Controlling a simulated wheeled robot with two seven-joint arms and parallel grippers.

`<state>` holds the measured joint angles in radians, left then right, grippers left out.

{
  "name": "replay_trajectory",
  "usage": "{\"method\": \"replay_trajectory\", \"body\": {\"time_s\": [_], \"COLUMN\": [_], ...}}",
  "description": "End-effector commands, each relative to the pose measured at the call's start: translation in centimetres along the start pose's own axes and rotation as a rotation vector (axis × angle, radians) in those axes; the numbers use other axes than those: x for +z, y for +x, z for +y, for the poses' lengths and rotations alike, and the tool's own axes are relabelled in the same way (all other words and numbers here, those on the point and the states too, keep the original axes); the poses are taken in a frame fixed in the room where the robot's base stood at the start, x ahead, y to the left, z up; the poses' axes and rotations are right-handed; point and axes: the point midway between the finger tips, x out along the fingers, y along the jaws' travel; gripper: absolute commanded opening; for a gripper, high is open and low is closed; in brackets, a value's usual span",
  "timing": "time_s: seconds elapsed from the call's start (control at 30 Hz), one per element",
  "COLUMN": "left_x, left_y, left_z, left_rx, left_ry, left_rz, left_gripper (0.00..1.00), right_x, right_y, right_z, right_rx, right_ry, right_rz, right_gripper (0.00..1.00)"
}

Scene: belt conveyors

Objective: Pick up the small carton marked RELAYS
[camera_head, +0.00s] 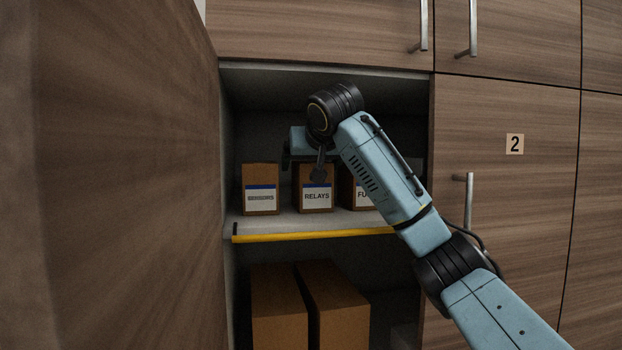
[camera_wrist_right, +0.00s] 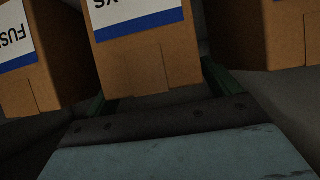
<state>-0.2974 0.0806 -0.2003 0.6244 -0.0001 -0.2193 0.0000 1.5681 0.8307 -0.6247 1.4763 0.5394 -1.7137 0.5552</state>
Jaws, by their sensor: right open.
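The small carton marked RELAYS (camera_head: 317,197) stands upright on the shelf between two similar cartons in the head view. In the right wrist view the same carton (camera_wrist_right: 145,60) appears upside down, with the end of its label showing. My right gripper (camera_head: 303,165) is open at the top of this carton, reaching in from the right. In the wrist view its dark green fingers (camera_wrist_right: 156,90) show on either side of the carton, with room at the sides. Whether they touch it cannot be seen, and their tips are partly hidden. My left gripper is not in view.
The shelf (camera_head: 290,227) has a yellow front edge. Tall brown boxes (camera_head: 278,310) stand below. An open door (camera_head: 120,180) bounds the left.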

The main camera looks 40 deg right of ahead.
Motion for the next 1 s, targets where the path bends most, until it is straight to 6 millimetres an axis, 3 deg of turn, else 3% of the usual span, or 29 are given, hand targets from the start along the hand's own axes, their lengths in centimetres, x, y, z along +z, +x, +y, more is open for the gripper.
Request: {"method": "replay_trajectory", "body": {"time_s": [0.33, 0.73, 1.0], "left_x": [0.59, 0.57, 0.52], "left_y": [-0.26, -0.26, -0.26], "left_z": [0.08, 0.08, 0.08], "left_rx": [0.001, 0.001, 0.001], "left_ry": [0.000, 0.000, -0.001], "left_rz": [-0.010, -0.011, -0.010], "left_gripper": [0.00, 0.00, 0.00], "right_x": [0.09, 0.07, -0.08], "right_y": [0.89, 0.84, 0.74], "right_z": [0.01, 0.00, 0.01], "right_rx": [-0.001, 0.000, -0.001], "right_ry": [0.000, 0.000, 0.001], "right_rz": [0.000, 0.000, 0.003], "right_gripper": [0.88, 0.35, 0.33]}}
